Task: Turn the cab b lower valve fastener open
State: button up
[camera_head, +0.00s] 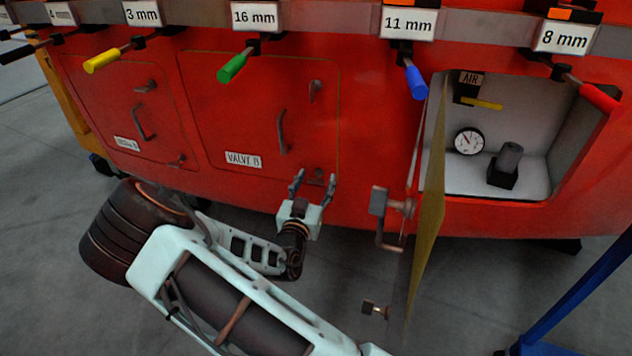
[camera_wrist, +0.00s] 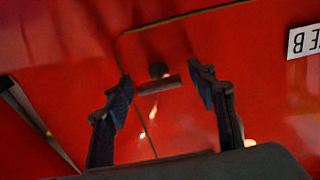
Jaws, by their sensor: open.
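The valve B door (camera_head: 230,115) is a red panel with its label low on the left, and it looks closed. Its lower fastener (camera_head: 318,173) sits at the lower right corner, partly hidden by my gripper (camera_head: 312,186). My gripper is open, with its fingers pointing up at the fastener. In the wrist view the lower fastener (camera_wrist: 170,84) is a dark short bar on a round boss. It lies between and beyond the two open fingertips of my gripper (camera_wrist: 165,82). I cannot tell whether they touch it.
An upper fastener (camera_head: 315,90) and a curved handle (camera_head: 283,131) are on the same door. At right, an open yellow-edged door (camera_head: 430,220) stands out beside a compartment with a gauge (camera_head: 468,141). Coloured-handled tools hang from the rail (camera_head: 330,18) above.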

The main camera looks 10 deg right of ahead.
jog(key=shift+w+d, duration=0.1)
jog(key=shift+w, duration=0.05)
jog(key=shift+c, duration=0.3)
jog(key=c, duration=1.1)
jog(key=shift+c, duration=0.2)
